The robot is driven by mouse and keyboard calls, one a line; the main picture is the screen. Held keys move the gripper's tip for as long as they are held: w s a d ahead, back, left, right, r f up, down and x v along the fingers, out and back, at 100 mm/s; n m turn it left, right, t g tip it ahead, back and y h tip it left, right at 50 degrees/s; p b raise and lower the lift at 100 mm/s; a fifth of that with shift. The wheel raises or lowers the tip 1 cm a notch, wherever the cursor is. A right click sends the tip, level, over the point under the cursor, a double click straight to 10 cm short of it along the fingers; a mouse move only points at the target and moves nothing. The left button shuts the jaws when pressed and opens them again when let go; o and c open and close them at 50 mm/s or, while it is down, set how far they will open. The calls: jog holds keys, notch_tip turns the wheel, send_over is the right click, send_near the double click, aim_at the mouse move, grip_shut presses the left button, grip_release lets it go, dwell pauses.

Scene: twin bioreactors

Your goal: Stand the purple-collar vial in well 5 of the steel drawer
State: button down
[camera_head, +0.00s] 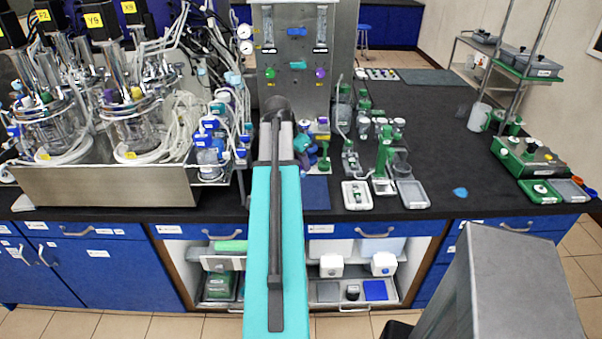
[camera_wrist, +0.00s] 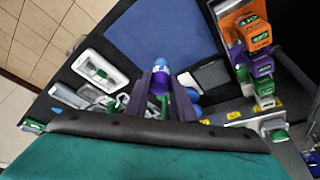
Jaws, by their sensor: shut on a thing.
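My gripper (camera_wrist: 161,84) shows in the wrist view, its two dark fingers pointing away from the camera. It is shut on a small vial (camera_wrist: 160,66) with a light blue top and a purple band, which looks like the purple-collar vial. Its lower part is hidden by the fingers and my wrist. In the head view my teal arm reaches over the bench and hides the gripper and vial. I cannot make out the steel drawer's numbered wells or well 5 in either view.
The black bench (camera_head: 436,135) has free room at the right. White trays (camera_head: 357,195) and a green stand (camera_head: 384,160) are right of my arm. Glass bioreactors (camera_head: 135,110) crowd the left. A steel panel (camera_head: 340,60) rises behind. Orange, purple and green blocks (camera_wrist: 258,60) stand close in the wrist view.

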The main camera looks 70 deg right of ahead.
jog(key=shift+r+b, duration=0.3)
jog(key=shift+r, duration=1.3)
